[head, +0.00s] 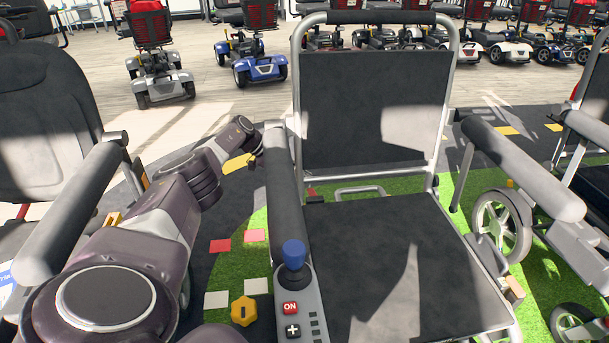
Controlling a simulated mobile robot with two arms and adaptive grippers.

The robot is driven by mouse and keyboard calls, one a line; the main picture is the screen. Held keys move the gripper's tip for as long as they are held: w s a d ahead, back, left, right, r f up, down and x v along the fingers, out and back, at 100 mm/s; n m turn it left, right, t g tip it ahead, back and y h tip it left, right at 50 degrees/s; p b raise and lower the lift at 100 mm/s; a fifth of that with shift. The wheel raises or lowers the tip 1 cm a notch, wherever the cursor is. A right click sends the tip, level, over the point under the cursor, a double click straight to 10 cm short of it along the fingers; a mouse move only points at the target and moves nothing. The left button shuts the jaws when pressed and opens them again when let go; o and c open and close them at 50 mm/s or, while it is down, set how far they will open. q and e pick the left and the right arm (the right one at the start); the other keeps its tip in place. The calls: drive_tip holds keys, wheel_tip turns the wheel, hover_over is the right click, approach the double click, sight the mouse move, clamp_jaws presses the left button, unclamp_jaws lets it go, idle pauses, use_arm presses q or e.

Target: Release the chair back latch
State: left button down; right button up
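The power chair stands in front of me with its black back panel (362,110) upright in a silver tube frame. Its black seat (400,265) is empty. A small silver loop (361,190) shows at the foot of the back, beside a small red part (311,193). I cannot tell which part is the latch. My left arm reaches from the lower left to the outside of the chair's left armrest (284,190). Its end, my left gripper (256,142), is near the armrest's rear end, and its fingers are not clear. My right gripper is out of view.
A control box with a blue joystick knob (293,254) sits at the left armrest's front. Another chair (40,110) stands close on the left. Scooters (258,68) line the back; open floor lies between.

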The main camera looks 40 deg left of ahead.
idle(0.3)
use_arm(q)
drive_tip(key=v, duration=1.2)
idle(0.4)
